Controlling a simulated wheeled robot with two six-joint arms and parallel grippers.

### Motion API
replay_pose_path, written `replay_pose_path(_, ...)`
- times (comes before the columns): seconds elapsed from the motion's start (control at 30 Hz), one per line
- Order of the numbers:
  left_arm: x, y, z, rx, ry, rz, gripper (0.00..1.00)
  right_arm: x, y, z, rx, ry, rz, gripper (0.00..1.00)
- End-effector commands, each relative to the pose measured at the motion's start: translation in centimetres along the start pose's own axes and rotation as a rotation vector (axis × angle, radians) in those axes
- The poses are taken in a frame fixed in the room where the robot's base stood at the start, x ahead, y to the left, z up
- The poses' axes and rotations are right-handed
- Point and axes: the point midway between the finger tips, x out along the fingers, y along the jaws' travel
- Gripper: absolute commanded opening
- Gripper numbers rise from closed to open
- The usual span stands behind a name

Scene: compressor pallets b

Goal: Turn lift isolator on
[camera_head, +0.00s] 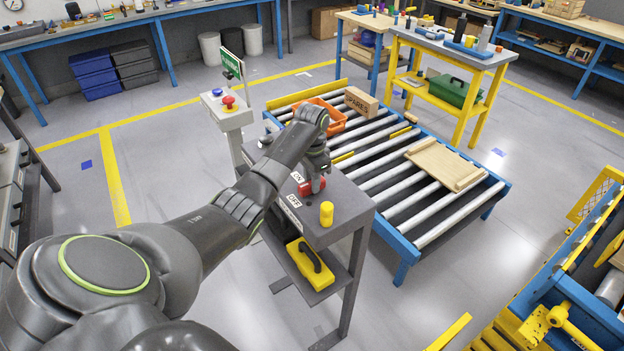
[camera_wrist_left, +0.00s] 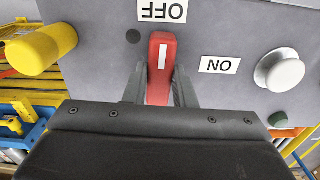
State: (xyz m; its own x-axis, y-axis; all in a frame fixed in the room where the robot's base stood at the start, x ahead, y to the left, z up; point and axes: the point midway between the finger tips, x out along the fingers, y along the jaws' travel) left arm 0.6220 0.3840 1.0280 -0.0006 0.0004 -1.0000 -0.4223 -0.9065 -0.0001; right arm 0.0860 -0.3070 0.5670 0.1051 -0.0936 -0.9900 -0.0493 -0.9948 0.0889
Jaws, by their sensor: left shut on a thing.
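The lift isolator is a red handle (camera_head: 312,188) on the grey top of a small stand (camera_head: 345,205). In the left wrist view the red handle (camera_wrist_left: 161,60) has a white stripe and lies in line with the OFF label (camera_wrist_left: 162,11). The ON label (camera_wrist_left: 220,65) is to its right, about a quarter turn away. My left gripper (camera_head: 317,181) reaches down from above. Its two fingers (camera_wrist_left: 160,90) are shut on the handle, one on each side. The handle's lower part is partly hidden by the gripper. My right gripper is not in view.
A yellow cylinder (camera_head: 326,214) stands on the stand top close to the handle. A white round knob (camera_wrist_left: 280,70) is on the other side. A yellow case (camera_head: 309,264) lies on the lower shelf. A roller conveyor (camera_head: 400,170) runs behind, carrying an orange crate (camera_head: 333,119).

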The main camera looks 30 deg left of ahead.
Motion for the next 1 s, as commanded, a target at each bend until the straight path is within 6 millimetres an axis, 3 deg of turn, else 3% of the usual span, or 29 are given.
replay_pose_path(0.27, -0.4, 0.0, 0.0, 0.173, 0.000, 0.001, 0.01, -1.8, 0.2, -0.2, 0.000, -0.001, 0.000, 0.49)
replay_pose_path(1.0, -0.2, 0.0, -0.1, 0.872, 0.001, -0.001, 0.01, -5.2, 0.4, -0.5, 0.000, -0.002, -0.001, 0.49)
